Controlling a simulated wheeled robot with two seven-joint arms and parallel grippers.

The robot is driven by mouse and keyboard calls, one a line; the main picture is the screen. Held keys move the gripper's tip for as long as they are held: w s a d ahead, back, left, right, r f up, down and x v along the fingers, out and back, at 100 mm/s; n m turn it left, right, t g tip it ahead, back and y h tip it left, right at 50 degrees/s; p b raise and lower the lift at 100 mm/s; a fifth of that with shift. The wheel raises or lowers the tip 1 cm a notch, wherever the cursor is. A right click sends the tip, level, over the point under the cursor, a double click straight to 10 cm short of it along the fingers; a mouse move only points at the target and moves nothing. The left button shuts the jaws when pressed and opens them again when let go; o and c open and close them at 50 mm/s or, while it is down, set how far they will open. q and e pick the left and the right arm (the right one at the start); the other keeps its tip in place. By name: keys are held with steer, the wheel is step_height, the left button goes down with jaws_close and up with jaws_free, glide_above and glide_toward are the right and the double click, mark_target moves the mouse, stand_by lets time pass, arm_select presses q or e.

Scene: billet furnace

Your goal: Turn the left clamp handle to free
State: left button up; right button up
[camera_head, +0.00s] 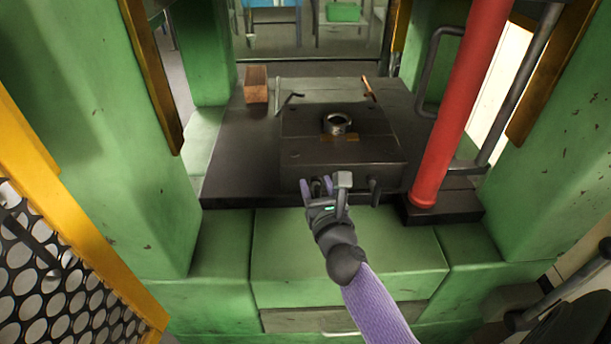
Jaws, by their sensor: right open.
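A dark square block (365,148) with a round metal ring (337,123) on top sits on the black bed. Short dark handle-like parts stick out of its front face, one at the right (375,191) and one at the left (305,188), partly hidden by my gripper. I cannot tell for sure which part is the left clamp handle. A bent grey rod (291,101) also lies at the block's back left. My right gripper (327,187) is open at the block's front, left of its middle. Contact with the left part is unclear. My left gripper is out of view.
A thick red column (463,100) stands right of the block, with a grey bent bar behind it. Green posts (120,140) flank the black bed (232,165). A brown brick (256,85) is at the back left. A yellow-framed mesh guard (50,270) is at lower left.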

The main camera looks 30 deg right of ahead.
steer(key=shift+s, duration=0.1)
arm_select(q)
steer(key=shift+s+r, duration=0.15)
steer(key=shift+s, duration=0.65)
arm_select(e)
jaws_close()
